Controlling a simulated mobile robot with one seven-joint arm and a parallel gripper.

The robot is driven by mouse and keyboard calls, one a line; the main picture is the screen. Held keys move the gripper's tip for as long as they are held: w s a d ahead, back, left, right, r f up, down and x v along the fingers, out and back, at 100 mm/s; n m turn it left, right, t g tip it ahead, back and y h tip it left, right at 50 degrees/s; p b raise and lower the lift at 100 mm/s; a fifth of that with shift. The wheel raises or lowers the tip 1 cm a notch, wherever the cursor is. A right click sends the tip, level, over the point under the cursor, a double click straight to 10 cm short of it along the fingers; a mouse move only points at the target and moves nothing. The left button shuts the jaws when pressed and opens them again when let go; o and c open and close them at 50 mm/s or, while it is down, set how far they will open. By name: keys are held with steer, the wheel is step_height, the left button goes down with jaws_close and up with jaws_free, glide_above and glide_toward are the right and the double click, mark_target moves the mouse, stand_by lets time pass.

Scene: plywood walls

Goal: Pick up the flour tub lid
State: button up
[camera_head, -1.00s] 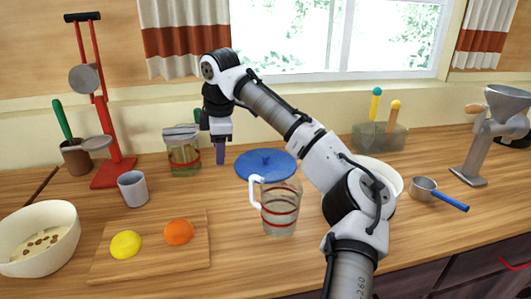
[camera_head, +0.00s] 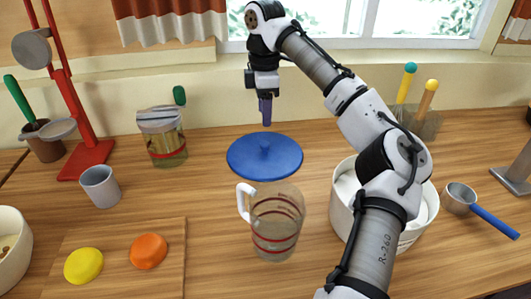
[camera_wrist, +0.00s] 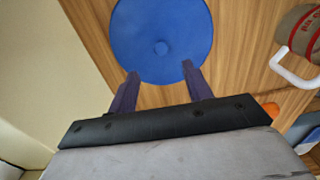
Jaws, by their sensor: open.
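The flour tub lid is a round blue disc with a small knob (camera_head: 264,157). It lies flat on the wooden counter, behind the glass jug. It also shows in the wrist view (camera_wrist: 162,40), at the top, in front of my fingertips. My gripper (camera_head: 266,112) points down above the lid's far side and is apart from it. In the wrist view my gripper (camera_wrist: 160,72) is open, its two fingers spread with nothing between them, and the knob shows just beyond the tips. The white flour tub (camera_head: 350,205) stands open at the right, partly hidden by my arm.
A glass measuring jug (camera_head: 276,228) stands close in front of the lid. A glass jar (camera_head: 162,137) is to its left, with a grey cup (camera_head: 100,186) nearer. A blue-handled pan (camera_head: 462,198) is at the right.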

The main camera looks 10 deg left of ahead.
mark_target(265, 143)
step_height(265, 143, down, 3)
steer(key=shift+r, duration=0.1)
steer(key=shift+s+f+p, duration=0.15)
steer(key=shift+f+p, duration=0.55)
steer(key=shift+f, duration=2.45)
steer(key=shift+c, duration=0.4)
steer(key=c, duration=1)
